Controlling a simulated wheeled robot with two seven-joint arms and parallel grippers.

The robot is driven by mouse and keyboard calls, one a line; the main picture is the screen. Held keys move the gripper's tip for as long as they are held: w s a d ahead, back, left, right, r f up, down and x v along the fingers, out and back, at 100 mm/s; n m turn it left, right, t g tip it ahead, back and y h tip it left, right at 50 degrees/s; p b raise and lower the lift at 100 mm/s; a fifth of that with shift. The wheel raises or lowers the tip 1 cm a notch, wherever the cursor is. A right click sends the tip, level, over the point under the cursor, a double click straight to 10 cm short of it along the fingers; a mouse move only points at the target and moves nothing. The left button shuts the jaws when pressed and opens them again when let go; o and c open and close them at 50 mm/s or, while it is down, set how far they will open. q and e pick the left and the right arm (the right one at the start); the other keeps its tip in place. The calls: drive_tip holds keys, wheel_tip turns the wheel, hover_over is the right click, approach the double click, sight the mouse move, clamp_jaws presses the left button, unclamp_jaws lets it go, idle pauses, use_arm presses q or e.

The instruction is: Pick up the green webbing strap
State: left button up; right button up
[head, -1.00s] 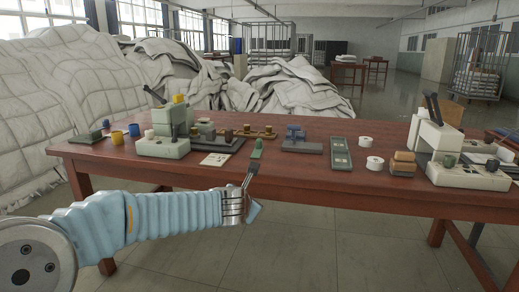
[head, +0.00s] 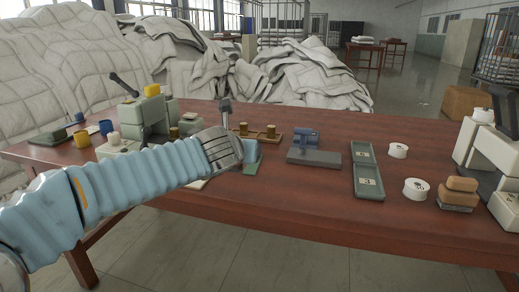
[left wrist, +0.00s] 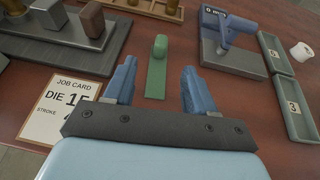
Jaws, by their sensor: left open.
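The green webbing strap (left wrist: 156,76) lies on the brown table, a short flat green piece with a raised rounded end at its far side. In the left wrist view it sits between the two blue fingers of my open left gripper (left wrist: 158,66), with a gap on each side. In the head view my left gripper (head: 248,150) is over the table and mostly hides the strap; a bit of green (head: 254,167) shows under the fingers. My right gripper is not in view.
A job card (left wrist: 65,108) lies left of the strap. A dark block with stamps (left wrist: 65,32) is behind it. A blue clamp device (head: 310,148) stands to the right, then green trays (head: 367,171) and white rolls (head: 416,189). Duvet heaps (head: 300,75) lie behind the table.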

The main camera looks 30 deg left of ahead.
use_arm(q)
drive_tip(key=b+x, duration=0.1)
drive_tip(key=x, duration=0.7)
drive_tip(key=shift+w+f, duration=0.1)
drive_tip(key=shift+w, duration=0.1)
drive_tip(key=x, duration=0.2)
drive_tip(key=b+x, duration=0.1)
drive_tip(key=x, duration=0.1)
drive_tip(key=shift+w+d+f, duration=0.15)
drive_tip(key=shift+f, duration=0.2)
drive_tip(key=shift+w+f, duration=0.1)
drive_tip(key=shift+w, duration=0.3)
clamp_jaws()
